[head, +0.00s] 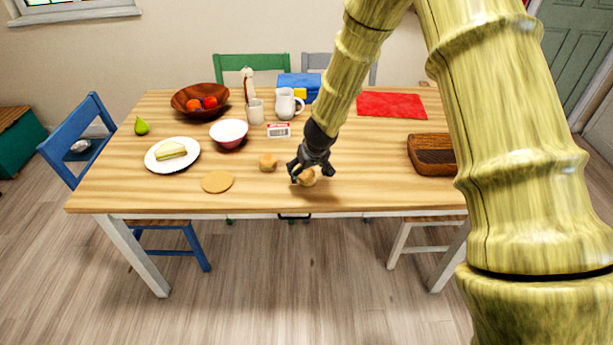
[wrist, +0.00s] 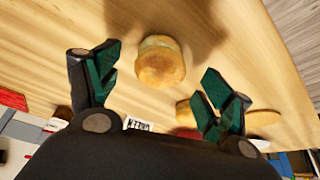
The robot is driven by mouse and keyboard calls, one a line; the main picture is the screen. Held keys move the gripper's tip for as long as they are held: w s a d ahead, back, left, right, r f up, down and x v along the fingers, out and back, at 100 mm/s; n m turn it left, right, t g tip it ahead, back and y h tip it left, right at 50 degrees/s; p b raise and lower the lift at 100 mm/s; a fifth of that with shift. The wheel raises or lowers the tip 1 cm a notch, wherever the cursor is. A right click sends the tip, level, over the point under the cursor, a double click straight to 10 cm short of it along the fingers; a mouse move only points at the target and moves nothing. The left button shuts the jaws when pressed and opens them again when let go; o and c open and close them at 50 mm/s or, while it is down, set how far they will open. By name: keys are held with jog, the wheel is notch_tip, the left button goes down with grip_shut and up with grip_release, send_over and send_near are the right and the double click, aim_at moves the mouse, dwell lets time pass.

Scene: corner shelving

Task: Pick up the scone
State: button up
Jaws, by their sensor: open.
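The scone (head: 309,178), a small round golden-brown pastry with a paler side, sits on the wooden table near its front edge. In the wrist view the scone (wrist: 161,63) shows whole, ahead of and between the spread fingers. My gripper (head: 298,172) is open and empty, pointing down right at the scone; its fingers partly cover the scone in the head view. In the wrist view my gripper (wrist: 160,80) has its two green-padded fingers apart. I cannot tell whether either finger touches the scone.
A similar small brown pastry (head: 268,162) stands close on the left, with a flat tan disc (head: 218,182) beyond it. A plate (head: 153,163) with a sandwich-like piece, a bowl (head: 229,133) and a small clock (head: 278,130) stand farther off.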

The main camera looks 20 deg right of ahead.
aim_at(307, 172)
jog(key=shift+x, duration=1.5)
jog(key=shift+w, duration=0.1)
jog(key=c, duration=1.1)
